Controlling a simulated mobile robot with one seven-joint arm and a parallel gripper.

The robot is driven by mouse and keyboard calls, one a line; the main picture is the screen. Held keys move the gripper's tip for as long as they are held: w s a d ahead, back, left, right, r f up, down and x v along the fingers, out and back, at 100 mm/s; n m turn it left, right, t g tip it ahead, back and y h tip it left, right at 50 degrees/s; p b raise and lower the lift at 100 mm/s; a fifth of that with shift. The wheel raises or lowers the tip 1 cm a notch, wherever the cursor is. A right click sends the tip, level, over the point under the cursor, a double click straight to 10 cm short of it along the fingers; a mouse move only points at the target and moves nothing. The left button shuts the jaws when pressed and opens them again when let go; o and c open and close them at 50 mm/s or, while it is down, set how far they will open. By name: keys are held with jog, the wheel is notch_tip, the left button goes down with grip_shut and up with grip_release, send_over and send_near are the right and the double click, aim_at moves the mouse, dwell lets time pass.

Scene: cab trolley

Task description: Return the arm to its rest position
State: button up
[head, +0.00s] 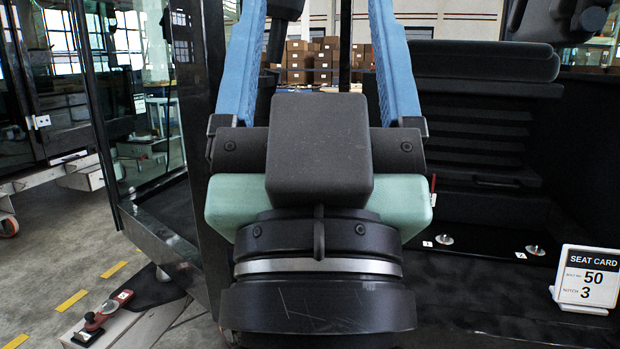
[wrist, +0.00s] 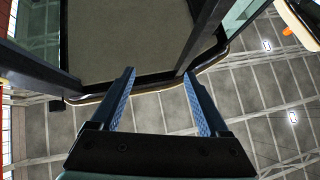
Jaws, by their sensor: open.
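My gripper (head: 318,60) stands large in the middle of the head view, its two blue fingers pointing up and spread wide apart. Nothing is between the fingers. In the wrist view my gripper (wrist: 162,100) also shows both fingers apart and empty, with the cab's roof panel (wrist: 128,40) and the hall ceiling beyond them. My wrist and gripper body hide the middle of the cab in the head view.
A white seat card (head: 587,277) reads 50 and 3. Glass panels and frame posts stand at left; boxes are stacked behind.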

notch_tip(320, 180, up, 36)
jog(key=s+p, duration=0.1)
jog(key=p, duration=3.4)
jog(key=shift+a+r+p, duration=0.2)
jog(key=shift+a+p, duration=0.05)
jog(key=shift+p, duration=0.1)
